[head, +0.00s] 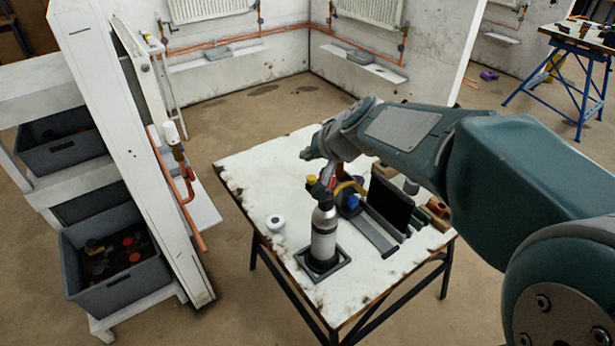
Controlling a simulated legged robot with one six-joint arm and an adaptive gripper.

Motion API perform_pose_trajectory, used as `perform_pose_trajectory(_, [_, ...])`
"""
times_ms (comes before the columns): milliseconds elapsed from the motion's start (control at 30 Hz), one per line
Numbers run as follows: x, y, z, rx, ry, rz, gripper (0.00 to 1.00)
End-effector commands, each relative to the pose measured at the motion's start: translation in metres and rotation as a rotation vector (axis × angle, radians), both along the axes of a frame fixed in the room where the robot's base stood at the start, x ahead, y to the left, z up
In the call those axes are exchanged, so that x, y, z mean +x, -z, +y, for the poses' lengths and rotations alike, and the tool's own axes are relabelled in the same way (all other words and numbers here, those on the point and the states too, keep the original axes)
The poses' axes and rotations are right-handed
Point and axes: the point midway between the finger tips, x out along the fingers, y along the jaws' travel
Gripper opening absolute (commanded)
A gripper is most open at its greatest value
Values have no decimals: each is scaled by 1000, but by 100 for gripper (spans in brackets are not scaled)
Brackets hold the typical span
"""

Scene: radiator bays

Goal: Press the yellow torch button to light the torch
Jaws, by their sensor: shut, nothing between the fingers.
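The torch (324,235) is a grey and white bottle with a dark head, standing upright in a dark square holder (340,262) on the white table. Its yellow button (311,180) shows at the top left of the torch head. My gripper (307,154) is at the end of my arm, just above the yellow button and the torch head. It is shut and empty. In this view a small gap shows between gripper and button; I cannot tell the exact depth. My wrist and gripper partly hide the area behind the torch head. I see no flame.
On the table (260,180) are a white round item (275,222), a dark panel (390,203), a blue item (351,203) and copper-coloured pieces (438,208) at the right. A white partition (125,150) and grey bins (115,260) stand left.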

Motion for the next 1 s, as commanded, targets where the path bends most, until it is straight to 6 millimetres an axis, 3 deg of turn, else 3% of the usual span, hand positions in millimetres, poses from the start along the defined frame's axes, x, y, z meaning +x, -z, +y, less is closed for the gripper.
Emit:
perform_pose_trajectory(300, [0,30,0,0,1,1,0])
perform_pose_trajectory(1000, [0,32,0,1,1,0,0])
